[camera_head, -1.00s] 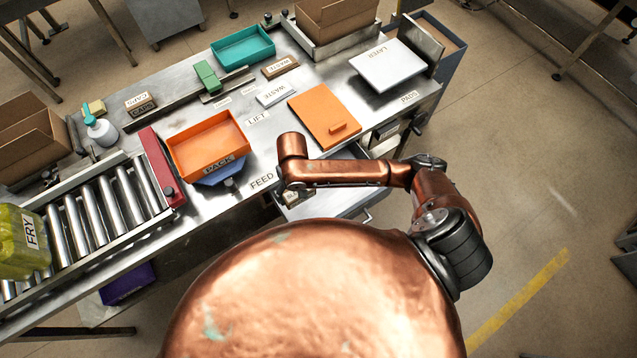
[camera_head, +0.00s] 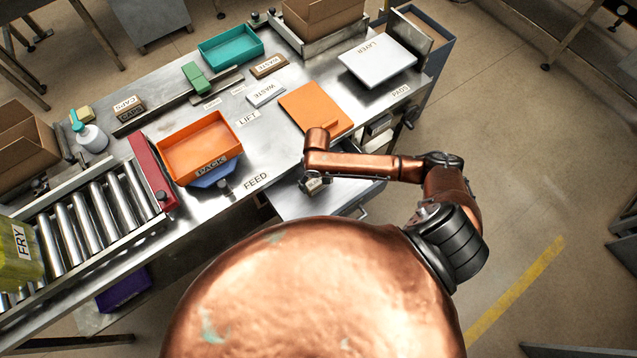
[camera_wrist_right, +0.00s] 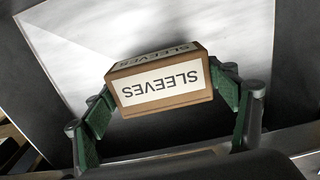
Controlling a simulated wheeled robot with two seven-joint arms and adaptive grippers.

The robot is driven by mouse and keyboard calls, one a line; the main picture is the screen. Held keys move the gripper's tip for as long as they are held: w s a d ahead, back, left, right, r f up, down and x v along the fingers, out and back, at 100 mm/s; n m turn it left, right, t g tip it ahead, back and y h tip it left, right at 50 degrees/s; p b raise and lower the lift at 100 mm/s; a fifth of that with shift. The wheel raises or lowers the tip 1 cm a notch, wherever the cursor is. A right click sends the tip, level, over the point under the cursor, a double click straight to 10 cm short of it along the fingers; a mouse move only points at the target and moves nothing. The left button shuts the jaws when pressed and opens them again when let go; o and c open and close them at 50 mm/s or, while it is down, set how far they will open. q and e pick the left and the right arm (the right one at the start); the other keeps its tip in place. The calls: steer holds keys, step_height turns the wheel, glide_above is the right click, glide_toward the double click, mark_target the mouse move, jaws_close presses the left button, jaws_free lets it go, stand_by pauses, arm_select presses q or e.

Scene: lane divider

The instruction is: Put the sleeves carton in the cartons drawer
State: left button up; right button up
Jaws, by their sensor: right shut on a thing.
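The sleeves carton (camera_wrist_right: 160,85) is a small brown box with white SLEEVES labels. In the right wrist view it sits between the green-padded fingers of my right gripper (camera_wrist_right: 165,100), which is shut on it. In the head view the carton (camera_head: 314,184) shows small under my right gripper (camera_head: 315,182). It is over the open drawer (camera_head: 345,195) under the table's front edge. The drawer's pale floor shows around the carton in the wrist view. I cannot tell how high the carton is above that floor. No drawer label is readable. My left gripper is not in view.
The metal table carries an orange PACK tray (camera_head: 201,150), an orange panel (camera_head: 316,110), a white LAYER panel (camera_head: 377,62) and a teal tray (camera_head: 230,47). A roller conveyor (camera_head: 85,220) stands at the left. My arm crosses above the table's front edge.

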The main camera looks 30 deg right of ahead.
mark_target(319, 183)
steer(key=shift+d+f, duration=0.25)
steer(key=shift+f, duration=0.05)
steer(key=shift+w+d+f, duration=0.1)
steer(key=shift+f, duration=1.55)
steer(key=shift+f, duration=0.1)
steer(key=o, duration=1.2)
step_height(319, 183, up, 12)
steer(key=shift+r+p, duration=0.15)
steer(key=shift+p, duration=0.35)
